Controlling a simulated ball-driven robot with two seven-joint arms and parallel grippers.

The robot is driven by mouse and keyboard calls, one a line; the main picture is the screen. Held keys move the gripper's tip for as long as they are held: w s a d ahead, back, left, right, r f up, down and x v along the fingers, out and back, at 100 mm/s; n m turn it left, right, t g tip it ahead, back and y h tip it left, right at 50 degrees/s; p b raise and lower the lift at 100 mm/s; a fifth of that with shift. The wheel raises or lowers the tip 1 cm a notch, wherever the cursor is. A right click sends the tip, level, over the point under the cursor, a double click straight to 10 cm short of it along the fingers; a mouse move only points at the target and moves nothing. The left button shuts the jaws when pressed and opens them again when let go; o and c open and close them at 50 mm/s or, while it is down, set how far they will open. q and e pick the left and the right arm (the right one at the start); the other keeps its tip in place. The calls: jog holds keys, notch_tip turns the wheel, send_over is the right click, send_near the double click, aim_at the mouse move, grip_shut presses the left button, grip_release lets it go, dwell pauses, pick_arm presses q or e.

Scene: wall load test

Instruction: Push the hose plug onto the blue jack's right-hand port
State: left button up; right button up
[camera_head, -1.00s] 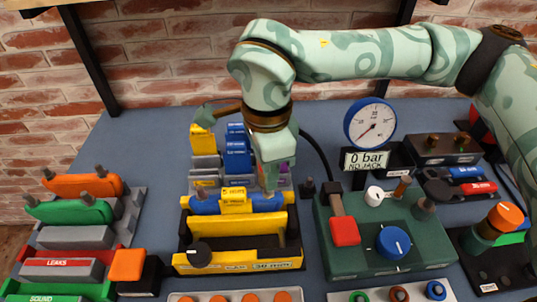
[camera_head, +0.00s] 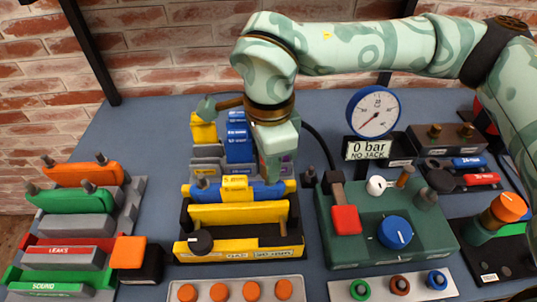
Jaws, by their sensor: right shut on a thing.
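The blue jack (camera_head: 209,193) lies across the yellow cradle (camera_head: 246,215), with a yellow block (camera_head: 235,185) at its middle. Its right end is a yellow tip (camera_head: 291,185). My right gripper (camera_head: 275,178) comes down from above, just behind and over the right part of the jack. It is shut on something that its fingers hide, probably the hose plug. The black hose (camera_head: 320,141) shows behind the gripper and curves down to the right. Whether the plug touches the right-hand port cannot be seen. My left gripper is not in view.
Right of the cradle stands a green pump box (camera_head: 371,249) with a red block and blue knob. Behind it are a gauge (camera_head: 374,112) and a display (camera_head: 367,150) reading 0 bar, NO JACK. Blue blocks (camera_head: 238,139) stand behind the jack. Orange and green parts (camera_head: 75,199) sit left.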

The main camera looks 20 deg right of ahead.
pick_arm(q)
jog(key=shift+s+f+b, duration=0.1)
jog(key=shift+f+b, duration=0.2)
pick_arm(e)
jog(key=shift+f, duration=0.65)
jog(key=shift+f, duration=0.1)
jog(key=o, duration=1.5)
jog(key=shift+r+p, duration=2.85)
jog(key=shift+r, duration=1.25)
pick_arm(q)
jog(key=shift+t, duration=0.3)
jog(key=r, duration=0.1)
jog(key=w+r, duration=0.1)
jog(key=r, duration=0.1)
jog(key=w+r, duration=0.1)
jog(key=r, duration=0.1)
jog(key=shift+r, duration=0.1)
pick_arm(e)
jog(key=shift+f, duration=0.1)
